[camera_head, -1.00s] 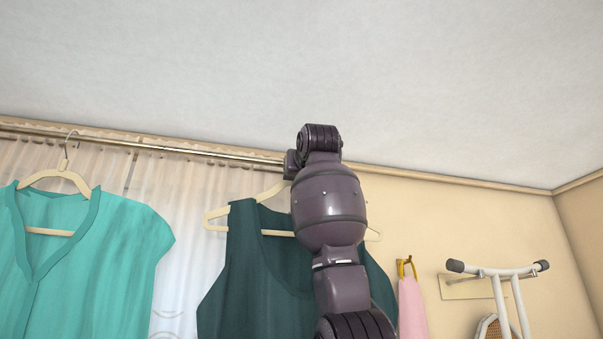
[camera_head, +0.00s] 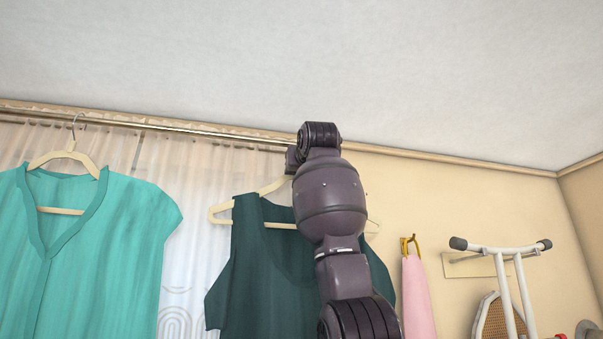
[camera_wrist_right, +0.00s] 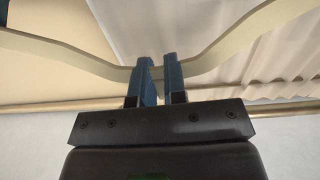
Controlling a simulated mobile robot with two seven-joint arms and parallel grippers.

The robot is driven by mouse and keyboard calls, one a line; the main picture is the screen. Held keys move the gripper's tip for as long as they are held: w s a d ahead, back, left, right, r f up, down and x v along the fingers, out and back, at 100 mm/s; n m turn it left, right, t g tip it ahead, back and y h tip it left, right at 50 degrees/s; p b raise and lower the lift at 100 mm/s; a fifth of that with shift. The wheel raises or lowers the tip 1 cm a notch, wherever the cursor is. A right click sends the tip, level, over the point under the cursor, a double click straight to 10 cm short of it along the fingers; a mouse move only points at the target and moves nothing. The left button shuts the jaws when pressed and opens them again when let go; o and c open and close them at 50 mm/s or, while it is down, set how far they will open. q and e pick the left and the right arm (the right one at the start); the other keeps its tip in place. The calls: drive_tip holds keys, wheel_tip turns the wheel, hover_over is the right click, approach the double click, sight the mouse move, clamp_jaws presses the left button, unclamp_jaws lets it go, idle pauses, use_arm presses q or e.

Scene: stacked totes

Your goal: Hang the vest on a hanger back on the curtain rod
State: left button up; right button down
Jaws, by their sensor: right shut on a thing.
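My right arm covers part of both. In the right wrist view my right gripper (camera_wrist_right: 160,75) is shut on the hanger (camera_wrist_right: 225,62), near the middle where its two arms meet. The curtain rod (camera_head: 200,131) runs along the wall top; it also shows in the right wrist view (camera_wrist_right: 285,104). The hanger's hook is hidden behind my arm, so I cannot tell whether it touches the rod. My left gripper is out of view.
A turquoise blouse (camera_head: 100,245) hangs from the rod on another hanger at the left. A pink cloth (camera_head: 417,300) hangs from a yellow wall hook on the right, beside a white-framed ironing board (camera_head: 515,285). A gap of rod is free between blouse and vest.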

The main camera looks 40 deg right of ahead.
idle(0.3)
drive_tip(key=c, duration=1.1)
unclamp_jaws()
drive_tip(key=b+v, duration=0.3)
drive_tip(key=v, duration=0.8)
drive_tip(key=shift+f, duration=0.1)
